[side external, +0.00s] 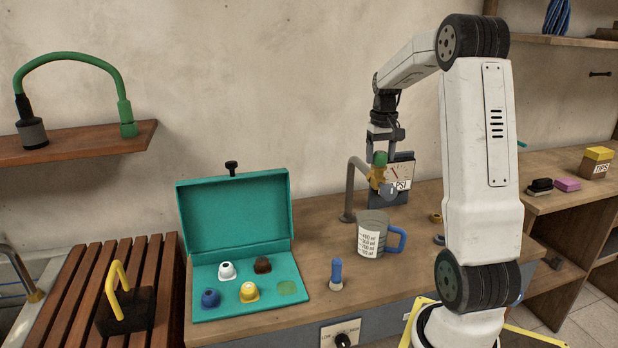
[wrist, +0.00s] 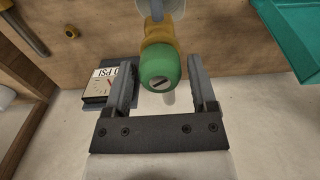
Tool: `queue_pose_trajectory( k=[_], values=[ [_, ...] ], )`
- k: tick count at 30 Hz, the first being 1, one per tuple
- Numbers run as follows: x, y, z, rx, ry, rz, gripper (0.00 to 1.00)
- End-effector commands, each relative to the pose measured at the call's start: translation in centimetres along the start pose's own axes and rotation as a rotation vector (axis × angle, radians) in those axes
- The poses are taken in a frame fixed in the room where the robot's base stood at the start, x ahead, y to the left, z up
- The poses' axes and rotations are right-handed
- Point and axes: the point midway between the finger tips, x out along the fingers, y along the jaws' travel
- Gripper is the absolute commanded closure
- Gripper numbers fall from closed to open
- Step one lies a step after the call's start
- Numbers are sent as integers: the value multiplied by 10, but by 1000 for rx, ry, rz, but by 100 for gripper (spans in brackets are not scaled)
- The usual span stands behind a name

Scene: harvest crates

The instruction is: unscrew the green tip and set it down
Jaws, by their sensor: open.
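The green tip (side external: 380,157) sits on top of a brass fitting (side external: 376,177) at the end of a grey bent pipe (side external: 351,190). My gripper (side external: 380,154) is above it, pointing down, with its jaws apart. In the wrist view the green tip (wrist: 160,70), with a dark slot in its end, lies between the two fingers of my gripper (wrist: 165,68). Gaps show on both sides, wider at the right finger. An open teal case (side external: 185,302) holds white, brown, blue and yellow tips, and has a bare green-marked spot (side external: 287,288) at its front right.
A gauge marked PSI (side external: 401,171) stands close behind the fitting. A measuring jug (side external: 371,233) with a blue handle and a small blue-topped piece (side external: 336,272) stand on the bench.

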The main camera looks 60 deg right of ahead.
Motion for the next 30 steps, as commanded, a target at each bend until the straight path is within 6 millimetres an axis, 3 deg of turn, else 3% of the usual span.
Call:
queue_pose_trajectory(
  k=[1,2,6,30],
  values=[
    [0,0,0,0,0,0,27],
    [0,0,0,-1,0,0,33],
    [0,0,0,-1,0,0,78],
    [0,0,0,-154,1,0,78]
  ],
)
